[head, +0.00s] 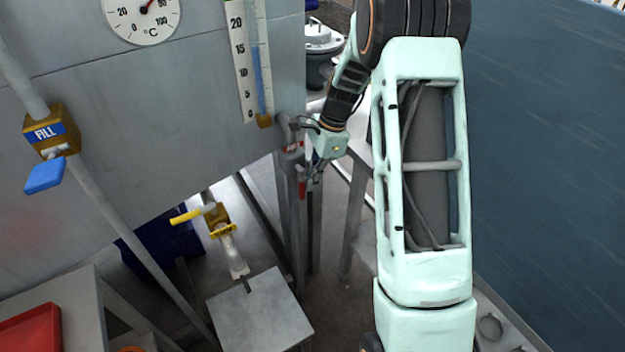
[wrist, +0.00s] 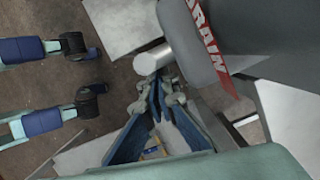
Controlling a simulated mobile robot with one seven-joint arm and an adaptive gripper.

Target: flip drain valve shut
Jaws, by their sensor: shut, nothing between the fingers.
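The drain valve is marked by a red DRAIN label (wrist: 208,45) on a grey body in the wrist view. In the head view, a red part (head: 301,188) hangs below a small red label (head: 293,147) at the tank's right corner; I cannot tell whether it is the handle. My gripper (head: 310,182) is beside these red parts. In the wrist view my gripper (wrist: 160,82) has its fingertips together, empty, close to a pale round pipe end (wrist: 153,58). Contact with the pipe is not clear. The valve's far side is hidden.
The grey tank (head: 190,100) fills the left of the head view. A FILL valve with a blue handle (head: 45,175) and a yellow-handled brass valve (head: 217,217) are left of my gripper. Metal legs (head: 355,210) stand close on the right. A blue wall (head: 550,150) bounds the right side.

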